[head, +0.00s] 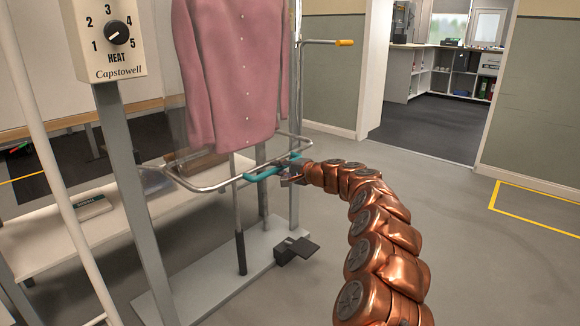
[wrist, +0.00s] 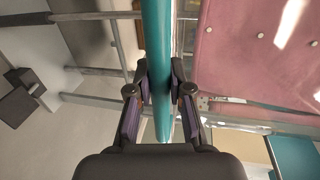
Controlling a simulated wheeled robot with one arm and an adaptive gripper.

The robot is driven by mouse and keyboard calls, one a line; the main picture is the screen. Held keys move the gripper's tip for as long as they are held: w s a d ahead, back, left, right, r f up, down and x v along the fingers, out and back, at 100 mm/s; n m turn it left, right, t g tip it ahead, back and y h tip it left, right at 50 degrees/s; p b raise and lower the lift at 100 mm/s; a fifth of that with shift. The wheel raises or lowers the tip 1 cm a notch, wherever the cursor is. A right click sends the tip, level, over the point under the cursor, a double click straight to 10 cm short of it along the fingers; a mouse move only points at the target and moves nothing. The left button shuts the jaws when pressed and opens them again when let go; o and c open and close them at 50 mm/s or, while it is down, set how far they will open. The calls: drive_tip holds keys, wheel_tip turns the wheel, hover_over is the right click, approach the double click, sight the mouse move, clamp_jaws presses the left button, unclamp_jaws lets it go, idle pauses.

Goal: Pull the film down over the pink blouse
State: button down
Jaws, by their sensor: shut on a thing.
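The pink blouse (head: 232,70) hangs buttoned in the upper middle of the head view. Its front also shows at the right of the wrist view (wrist: 245,60). A metal hoop frame (head: 208,187) is around the level of the blouse's hem, with a teal grip bar (head: 262,174) at its front. My gripper (head: 290,172) is shut on this teal bar, which runs between the fingers in the wrist view (wrist: 160,90). Clear film is hard to make out; bright glossy streaks lie over the blouse in the wrist view, and I cannot tell where its edge is.
A heat dial box (head: 112,38) on a grey post stands at the left. Below are a pale base plate (head: 215,270) and a black pedal (head: 296,250). A yellow-tipped rod (head: 325,42) juts out right of the blouse. Floor at right is clear.

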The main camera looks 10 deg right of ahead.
drive_tip(key=shift+a+f+b, duration=0.2)
drive_tip(key=shift+f+b, duration=0.2)
drive_tip(key=shift+f, duration=0.65)
drive_tip(key=c, duration=1.1)
unclamp_jaws()
drive_tip(key=shift+d, duration=0.15)
drive_tip(key=shift+o, duration=0.2)
drive_tip(key=shift+r, duration=0.1)
drive_tip(key=v, duration=1.2)
drive_tip(key=shift+r, duration=0.1)
